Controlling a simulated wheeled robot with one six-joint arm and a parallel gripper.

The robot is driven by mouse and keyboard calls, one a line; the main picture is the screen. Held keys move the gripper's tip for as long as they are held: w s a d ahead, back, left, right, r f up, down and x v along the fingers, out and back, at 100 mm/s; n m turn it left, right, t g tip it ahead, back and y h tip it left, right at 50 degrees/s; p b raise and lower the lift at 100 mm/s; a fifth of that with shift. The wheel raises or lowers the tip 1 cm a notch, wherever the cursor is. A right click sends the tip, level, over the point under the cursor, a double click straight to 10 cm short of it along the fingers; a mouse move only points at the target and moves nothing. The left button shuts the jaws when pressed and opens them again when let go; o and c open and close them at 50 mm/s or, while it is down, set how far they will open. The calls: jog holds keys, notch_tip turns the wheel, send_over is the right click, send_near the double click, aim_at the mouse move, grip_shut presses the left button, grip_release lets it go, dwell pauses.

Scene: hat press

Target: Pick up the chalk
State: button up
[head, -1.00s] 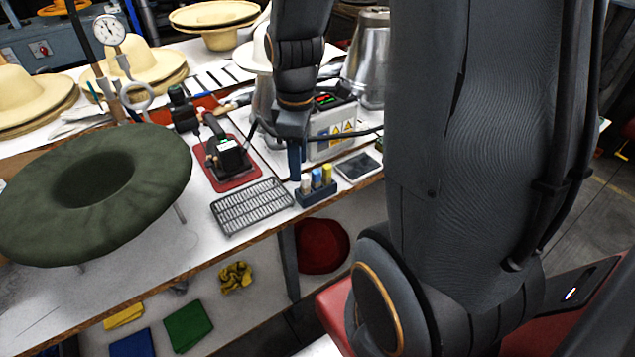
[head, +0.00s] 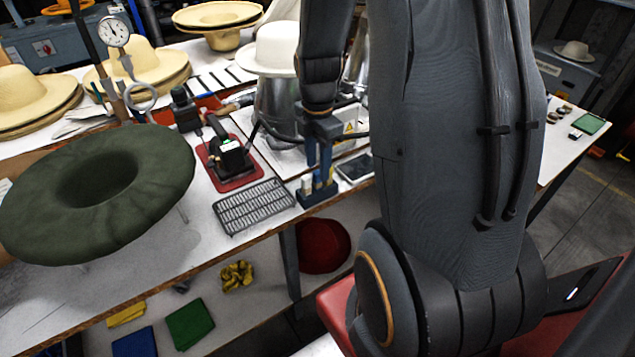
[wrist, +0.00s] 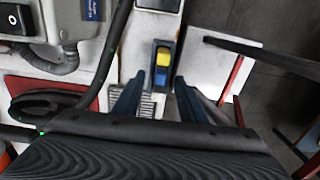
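Chalk sticks stand in a small dark blue holder (head: 317,197) near the table's front edge in the head view. A pale stick (head: 305,184) shows at the left; the others are mostly hidden behind my fingers. My gripper (head: 319,177) points down over the holder, its fingertips level with the chalk. In the wrist view my gripper (wrist: 160,80) is open, with a finger on each side of the holder. A yellow piece (wrist: 163,57) and a blue piece (wrist: 161,76) show in the gap between the fingers. I cannot tell whether a finger touches any chalk.
A wire rack (head: 253,206) lies left of the holder and a flat grey device (head: 354,167) lies right. A black tool on a red mat (head: 233,180) and a grey box (head: 345,130) stand behind. A large green hat (head: 95,190) fills the table's left.

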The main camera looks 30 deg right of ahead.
aim_at(317, 172)
jog(key=shift+a+f+p, duration=0.15)
jog(key=shift+f+p, duration=0.35)
jog(key=shift+f, duration=1.5)
jog(key=shift+c, duration=0.3)
grip_shut()
